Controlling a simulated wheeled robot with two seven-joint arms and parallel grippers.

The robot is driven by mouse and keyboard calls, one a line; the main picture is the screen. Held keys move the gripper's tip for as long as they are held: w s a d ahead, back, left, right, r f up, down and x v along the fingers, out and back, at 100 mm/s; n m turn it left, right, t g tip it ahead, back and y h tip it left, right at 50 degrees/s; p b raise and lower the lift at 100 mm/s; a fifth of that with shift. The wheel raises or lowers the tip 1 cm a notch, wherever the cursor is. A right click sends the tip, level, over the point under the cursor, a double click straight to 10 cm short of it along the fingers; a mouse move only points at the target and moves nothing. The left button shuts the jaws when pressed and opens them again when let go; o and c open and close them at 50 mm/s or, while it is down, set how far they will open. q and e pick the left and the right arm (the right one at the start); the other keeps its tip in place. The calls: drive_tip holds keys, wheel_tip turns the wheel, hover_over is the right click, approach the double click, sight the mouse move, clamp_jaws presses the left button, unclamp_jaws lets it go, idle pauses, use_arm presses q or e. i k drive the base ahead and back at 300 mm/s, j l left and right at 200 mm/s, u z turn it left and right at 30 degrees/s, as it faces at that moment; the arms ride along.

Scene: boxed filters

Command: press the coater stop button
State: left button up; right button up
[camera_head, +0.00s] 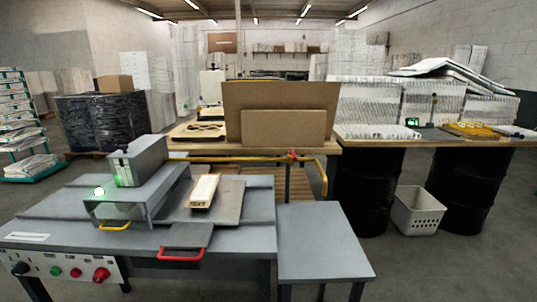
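The panel carries a black knob (20,268), a green button (56,271), a small red button (76,273) and a larger red mushroom-shaped button (101,275). Panel labels are too small to read, so I cannot tell which red button is the stop. Neither of my grippers is in view, and nothing covers the buttons.
A boxed filter or similar pale piece (203,190) lies on the machine's plate. A red handle (181,256) and a yellow handle (115,225) stick out in front. A grey side table (322,245) stands empty at right. A crate (417,211) sits between black drums.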

sight(76, 273)
drive_tip(key=u, duration=1.65)
